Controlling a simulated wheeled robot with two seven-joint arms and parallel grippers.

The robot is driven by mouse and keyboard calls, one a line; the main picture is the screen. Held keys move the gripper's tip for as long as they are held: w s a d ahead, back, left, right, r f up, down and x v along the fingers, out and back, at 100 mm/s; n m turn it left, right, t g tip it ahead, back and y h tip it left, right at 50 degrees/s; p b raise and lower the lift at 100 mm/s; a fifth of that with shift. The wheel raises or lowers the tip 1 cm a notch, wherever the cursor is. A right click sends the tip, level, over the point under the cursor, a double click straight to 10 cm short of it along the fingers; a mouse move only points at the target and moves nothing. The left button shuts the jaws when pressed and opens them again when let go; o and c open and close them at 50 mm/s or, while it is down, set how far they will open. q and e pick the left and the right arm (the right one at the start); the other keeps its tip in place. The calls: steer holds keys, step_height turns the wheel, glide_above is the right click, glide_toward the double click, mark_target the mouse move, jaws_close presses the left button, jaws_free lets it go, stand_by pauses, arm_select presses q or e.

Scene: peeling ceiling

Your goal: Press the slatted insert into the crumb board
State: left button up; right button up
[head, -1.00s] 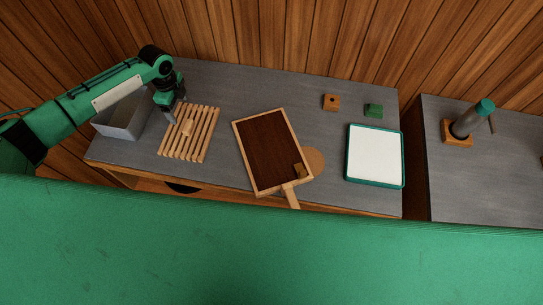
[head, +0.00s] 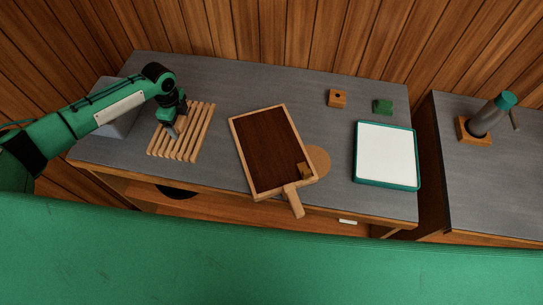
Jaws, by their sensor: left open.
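The slatted insert (head: 198,131), a pale wooden rack of parallel slats, lies on the grey worktop at the left. The crumb board (head: 265,150), a dark brown tray with a pale wooden rim and a handle, lies to its right, apart from it. My right gripper is not in view.
A grey bin (head: 117,123) stands left of the insert, partly behind my left arm. A round cork-coloured disc (head: 319,158) lies beside the board. A white-topped green tray (head: 386,155), a wooden block (head: 337,98) and a green block (head: 383,107) are farther right.

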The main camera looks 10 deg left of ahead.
arm_select(q)
steer(key=shift+c, duration=0.9)
steer(key=c, duration=1)
steer(key=shift+r, duration=0.1)
steer(key=shift+r+p, duration=0.5)
steer(key=shift+p, duration=0.1)
steer(key=shift+r+p, duration=0.85)
steer(key=shift+r, duration=0.05)
steer(key=shift+r+p, duration=0.6)
steer(key=shift+r+p, duration=0.35)
